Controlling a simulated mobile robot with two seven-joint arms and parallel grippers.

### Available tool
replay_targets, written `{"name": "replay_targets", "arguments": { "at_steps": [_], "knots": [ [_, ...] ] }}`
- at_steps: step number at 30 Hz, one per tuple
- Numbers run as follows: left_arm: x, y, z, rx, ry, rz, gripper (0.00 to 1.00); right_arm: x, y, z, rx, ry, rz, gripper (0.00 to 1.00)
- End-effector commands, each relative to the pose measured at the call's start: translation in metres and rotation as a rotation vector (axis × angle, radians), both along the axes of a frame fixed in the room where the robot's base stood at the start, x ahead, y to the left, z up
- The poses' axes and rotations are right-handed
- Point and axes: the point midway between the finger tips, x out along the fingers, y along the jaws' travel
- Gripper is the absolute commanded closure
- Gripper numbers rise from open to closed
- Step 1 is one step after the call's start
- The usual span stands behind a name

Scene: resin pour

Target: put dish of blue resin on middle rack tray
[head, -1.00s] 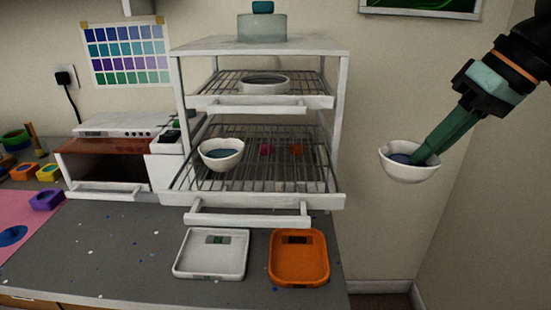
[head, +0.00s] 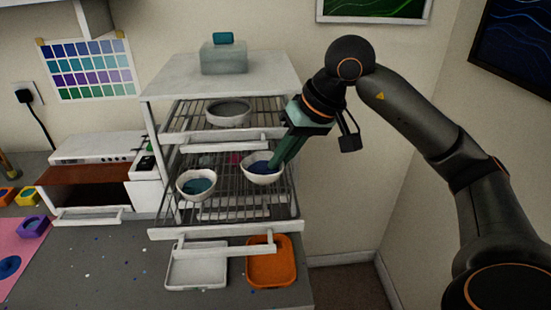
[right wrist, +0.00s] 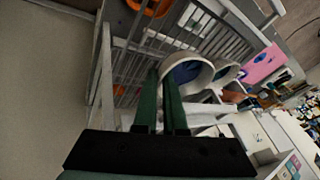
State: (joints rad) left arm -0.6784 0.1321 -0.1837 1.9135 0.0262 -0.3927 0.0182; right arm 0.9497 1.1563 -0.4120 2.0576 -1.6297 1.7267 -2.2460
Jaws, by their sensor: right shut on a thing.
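A white dish of blue resin (head: 262,170) is held at its rim by my right gripper (head: 279,158). It is over the right part of the pulled-out middle rack tray (head: 225,232); I cannot tell whether it touches the wires. In the right wrist view the dish (right wrist: 203,77) lies at the tips of the green fingers (right wrist: 160,92), with blue resin inside. A second white dish (head: 196,186) with teal-blue resin stands on the same tray, just left of the held one. My left gripper is not in view.
An upper tray (head: 205,137) holds another dish (head: 229,113). A glass container (head: 223,59) stands on the rack top. A white tray (head: 197,282) and an orange tray (head: 271,285) lie on the counter below. Small coloured pieces partly show behind the dishes.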

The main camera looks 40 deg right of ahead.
Motion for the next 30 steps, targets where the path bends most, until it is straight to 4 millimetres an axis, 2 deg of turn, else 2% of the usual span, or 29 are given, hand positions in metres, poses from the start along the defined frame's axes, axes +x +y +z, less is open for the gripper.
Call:
{"name": "replay_targets", "arguments": {
  "at_steps": [5, 15, 28, 29, 30],
  "knots": [
    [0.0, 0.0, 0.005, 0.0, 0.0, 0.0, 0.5, 0.01, 0.007, 0.0, -0.002, 0.0, 0.0, 1.0],
    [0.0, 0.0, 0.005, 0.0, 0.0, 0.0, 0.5, 0.01, 0.006, -0.035, -0.002, 0.003, -0.001, 1.0],
    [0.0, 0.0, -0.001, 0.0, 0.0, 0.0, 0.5, 0.01, 0.006, -0.041, -0.002, 0.0, -0.001, 1.0],
    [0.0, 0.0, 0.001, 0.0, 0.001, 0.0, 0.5, 0.01, 0.006, -0.039, -0.002, 0.0, -0.001, 0.89],
    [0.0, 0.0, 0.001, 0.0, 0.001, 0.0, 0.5, 0.01, 0.006, -0.039, -0.002, 0.001, 0.0, 0.84]
  ]
}}
